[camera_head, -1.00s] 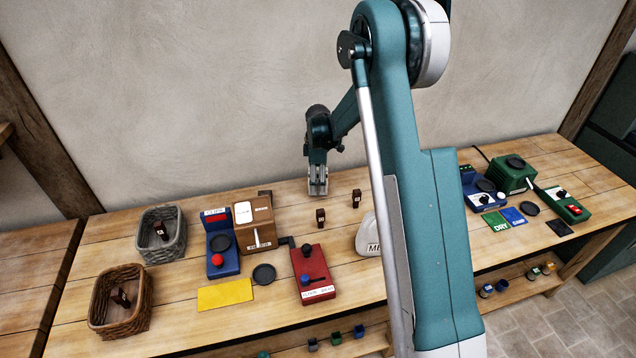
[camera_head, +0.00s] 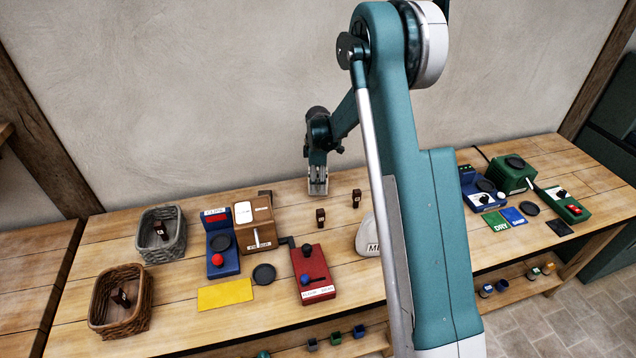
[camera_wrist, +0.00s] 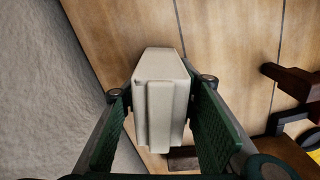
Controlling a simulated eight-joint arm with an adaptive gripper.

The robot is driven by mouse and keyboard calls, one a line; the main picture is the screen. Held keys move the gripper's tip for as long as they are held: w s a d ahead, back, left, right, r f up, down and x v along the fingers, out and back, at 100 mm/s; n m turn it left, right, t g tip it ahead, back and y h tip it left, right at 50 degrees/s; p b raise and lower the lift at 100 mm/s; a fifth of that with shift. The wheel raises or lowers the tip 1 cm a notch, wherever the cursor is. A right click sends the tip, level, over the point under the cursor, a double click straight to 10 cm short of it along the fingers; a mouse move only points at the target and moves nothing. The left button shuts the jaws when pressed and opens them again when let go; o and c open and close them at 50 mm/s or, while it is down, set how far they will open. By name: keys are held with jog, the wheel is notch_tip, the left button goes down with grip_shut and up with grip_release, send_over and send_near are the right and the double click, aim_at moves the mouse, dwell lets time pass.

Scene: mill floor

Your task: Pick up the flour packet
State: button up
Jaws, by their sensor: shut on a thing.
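The flour packet (camera_wrist: 160,100) is a cream-white block with folded edges, seen in the wrist view. It sits between the two green-padded fingers of my gripper (camera_head: 318,190), which is shut on it. In the head view my gripper points down near the back of the bench, behind the small dark brown blocks. The packet is hard to make out there. I cannot tell whether its lower end touches the bench.
Small brown blocks (camera_head: 320,217) and (camera_head: 356,198) stand near my gripper. A white bag (camera_head: 369,236), a red device (camera_head: 314,274), a brown box (camera_head: 255,222) and a grey basket (camera_head: 162,235) stand on the bench (camera_head: 200,320). The wall (camera_head: 200,100) is close behind.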

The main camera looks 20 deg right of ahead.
jog(key=shift+r, duration=5)
